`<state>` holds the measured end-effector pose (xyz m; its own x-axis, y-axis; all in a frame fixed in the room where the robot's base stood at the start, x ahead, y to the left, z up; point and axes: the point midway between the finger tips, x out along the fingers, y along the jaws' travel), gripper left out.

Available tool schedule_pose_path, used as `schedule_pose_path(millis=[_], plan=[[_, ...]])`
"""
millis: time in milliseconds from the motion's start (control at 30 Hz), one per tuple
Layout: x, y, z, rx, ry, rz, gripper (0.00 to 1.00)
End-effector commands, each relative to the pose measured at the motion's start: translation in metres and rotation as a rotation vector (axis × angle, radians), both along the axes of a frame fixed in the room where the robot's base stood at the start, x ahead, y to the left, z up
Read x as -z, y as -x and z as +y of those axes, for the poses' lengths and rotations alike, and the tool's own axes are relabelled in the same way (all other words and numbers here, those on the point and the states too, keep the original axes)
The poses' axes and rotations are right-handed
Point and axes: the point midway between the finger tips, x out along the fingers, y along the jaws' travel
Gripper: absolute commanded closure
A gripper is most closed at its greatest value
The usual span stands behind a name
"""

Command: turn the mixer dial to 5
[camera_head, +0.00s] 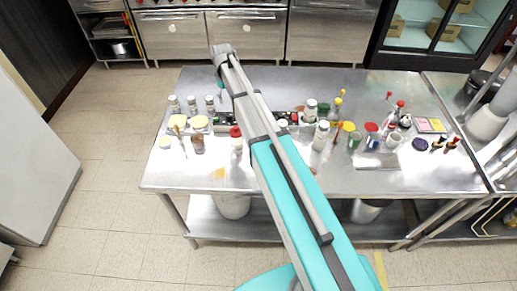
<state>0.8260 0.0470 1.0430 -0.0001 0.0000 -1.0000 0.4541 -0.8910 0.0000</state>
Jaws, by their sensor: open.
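I cannot make out the mixer dial or its numbers in the head view. A pale rounded machine (487,122) stands partly cut off at the right edge; I cannot tell whether it is the mixer. My arm reaches up across the steel table (165,172) and hides part of its middle. My gripper (220,86) is small and mostly hidden beside the wrist, over the table's far left part. It is open, and I see nothing held in it. It is far from the machine at the right edge.
Jars, bottles and shakers crowd the table, such as a brown bottle (198,144) and a purple-black round lid (419,144). A metal plate (377,162) lies near the front. Ovens (170,38) and a glass-door fridge (412,38) stand behind.

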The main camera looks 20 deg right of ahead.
Motion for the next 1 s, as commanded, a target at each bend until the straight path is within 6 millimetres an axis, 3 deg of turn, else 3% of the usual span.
schedule_pose_path(millis=[400,1000], plan=[[-0.035,0.0,0.0,0.0,0.0,0.0,0.22],[-0.012,0.081,-0.016,0.126,0.0,0.0,0.22]])
